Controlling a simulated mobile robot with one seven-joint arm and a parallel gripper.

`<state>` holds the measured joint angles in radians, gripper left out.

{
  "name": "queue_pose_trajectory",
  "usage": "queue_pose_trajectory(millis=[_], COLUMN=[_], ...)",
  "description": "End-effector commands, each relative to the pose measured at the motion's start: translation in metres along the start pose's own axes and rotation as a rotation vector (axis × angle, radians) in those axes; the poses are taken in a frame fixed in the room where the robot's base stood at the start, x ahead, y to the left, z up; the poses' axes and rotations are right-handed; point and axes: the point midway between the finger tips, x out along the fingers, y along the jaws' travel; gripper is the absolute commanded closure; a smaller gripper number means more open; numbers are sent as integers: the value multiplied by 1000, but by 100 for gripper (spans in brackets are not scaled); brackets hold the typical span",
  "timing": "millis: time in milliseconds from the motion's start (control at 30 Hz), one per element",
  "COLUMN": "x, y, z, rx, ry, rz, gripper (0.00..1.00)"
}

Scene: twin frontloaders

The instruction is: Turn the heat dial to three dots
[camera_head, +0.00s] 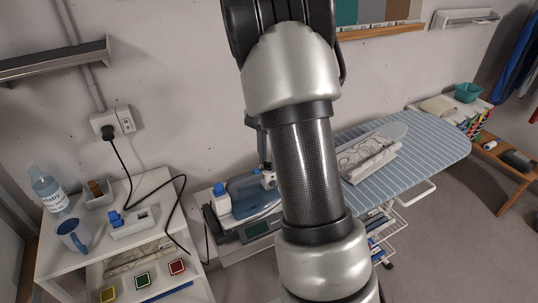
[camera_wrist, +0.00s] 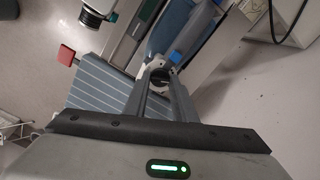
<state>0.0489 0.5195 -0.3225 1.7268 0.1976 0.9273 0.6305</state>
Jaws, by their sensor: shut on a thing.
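The heat dial (camera_wrist: 161,78) is a small round pale knob with a dark centre, seen between my fingertips in the wrist view. My gripper (camera_wrist: 160,70) is shut on it, one grey finger on each side. The fingers hide part of the knob, and I cannot read any dots. In the head view, my gripper (camera_head: 265,167) reaches down behind my arm to a white part of the blue appliance (camera_head: 250,200), beside the ironing board. The appliance's blue body also shows in the wrist view (camera_wrist: 170,32). My arm hides its right side.
A striped ironing board (camera_head: 425,150) with a folded cloth (camera_head: 368,160) extends right. Floor shows at right.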

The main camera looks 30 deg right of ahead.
Motion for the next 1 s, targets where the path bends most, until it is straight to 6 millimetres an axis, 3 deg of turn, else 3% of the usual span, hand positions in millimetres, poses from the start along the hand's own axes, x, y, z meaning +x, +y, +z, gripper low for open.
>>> queue_pose_trajectory(millis=[500, 1000], x=[-1, 0], y=[0, 0], z=[0, 0], rx=[377, 473], ry=[1, 0], rz=[-1, -1], gripper=[98, 98])
